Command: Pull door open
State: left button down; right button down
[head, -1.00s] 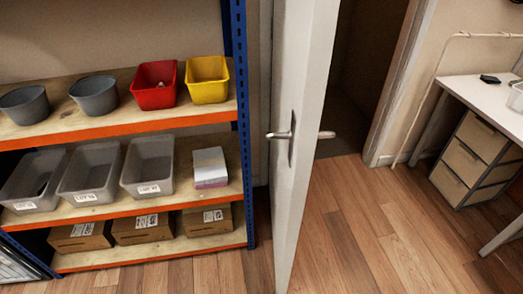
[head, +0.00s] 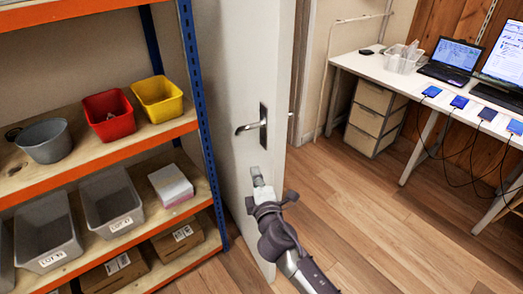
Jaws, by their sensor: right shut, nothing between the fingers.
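The white door (head: 230,105) stands ajar in the middle of the head view, swung out close to the shelf on its left. Its metal lever handle (head: 251,126) is on the face turned to me. My right gripper (head: 257,178) is shut and empty, in front of that face and below the handle. I cannot tell whether its fingertips touch the door. My left gripper is not in view.
A shelf with orange beams (head: 105,150) and blue posts stands left of the door, holding bins and boxes. A white desk (head: 395,78) with a laptop (head: 452,59) and several phones is at the right. Wooden floor (head: 370,205) is clear between.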

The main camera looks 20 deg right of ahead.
aim_at(261, 151)
jog(key=w+d, duration=0.1)
jog(key=w, duration=0.2)
jog(key=w+d+p, duration=0.1)
jog(key=w+d, duration=0.1)
jog(key=w, duration=0.1)
jog(key=w+d, duration=0.1)
jog(key=w, duration=0.2)
jog(key=shift+w+d, duration=0.1)
jog(key=shift+d, duration=0.05)
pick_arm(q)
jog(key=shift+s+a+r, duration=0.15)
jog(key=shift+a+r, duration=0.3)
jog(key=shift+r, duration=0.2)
